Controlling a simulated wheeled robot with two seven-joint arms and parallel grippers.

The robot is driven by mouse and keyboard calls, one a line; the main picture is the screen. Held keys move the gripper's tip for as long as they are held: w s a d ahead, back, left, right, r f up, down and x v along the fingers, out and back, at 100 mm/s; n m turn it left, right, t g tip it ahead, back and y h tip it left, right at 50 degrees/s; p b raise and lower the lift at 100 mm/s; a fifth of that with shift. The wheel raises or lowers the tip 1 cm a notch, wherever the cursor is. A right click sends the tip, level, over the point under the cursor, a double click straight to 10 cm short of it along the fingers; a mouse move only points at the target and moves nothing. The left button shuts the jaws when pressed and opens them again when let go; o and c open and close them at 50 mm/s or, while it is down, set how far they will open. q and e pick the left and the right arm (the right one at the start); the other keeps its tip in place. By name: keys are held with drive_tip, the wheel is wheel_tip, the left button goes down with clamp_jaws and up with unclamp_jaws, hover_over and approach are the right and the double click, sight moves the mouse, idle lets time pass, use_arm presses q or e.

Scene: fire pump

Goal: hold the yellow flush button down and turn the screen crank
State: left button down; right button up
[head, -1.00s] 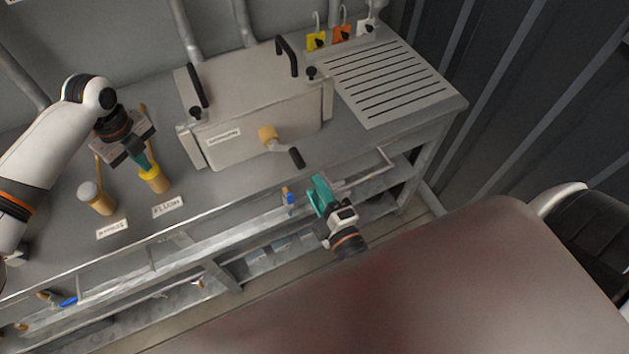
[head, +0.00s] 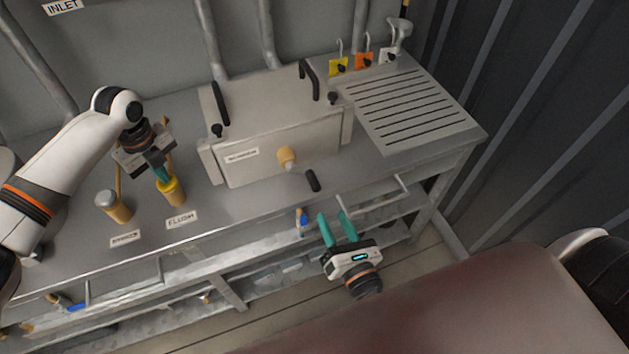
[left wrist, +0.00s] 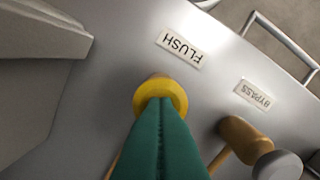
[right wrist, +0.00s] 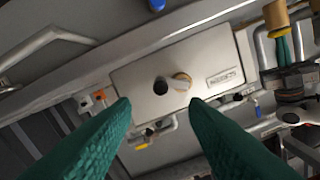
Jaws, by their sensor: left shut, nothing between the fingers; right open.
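The yellow flush button (head: 172,190) stands on the bench behind the FLUSH label (head: 182,219). My left gripper (head: 163,177) is shut and empty, its green tips at the button's top; the left wrist view shows them over the yellow rim (left wrist: 160,92). Whether the button is pressed in cannot be told. The screen crank (head: 298,168) is on the front of the grey screen box (head: 245,165), with a tan hub and a black handle pointing down right. My right gripper (head: 338,222) is open and empty, in front of and below the crank. In the right wrist view the crank (right wrist: 176,82) lies beyond the spread fingers.
A grey-topped bypass button (head: 113,205) stands left of the flush button. A rail (head: 375,196) runs along the bench front near my right gripper. A slotted drain board (head: 410,105) and coloured tags (head: 365,61) are at the right. Lower shelves hold small items.

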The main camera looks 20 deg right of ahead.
sight(318, 190)
drive_tip(key=w+n, duration=0.1)
drive_tip(key=w, duration=0.2)
drive_tip(key=w+n, duration=0.2)
drive_tip(key=w, duration=0.2)
drive_tip(key=w+n, duration=0.2)
drive_tip(key=w, duration=0.2)
drive_tip(key=shift+w, duration=0.25)
clamp_jaws()
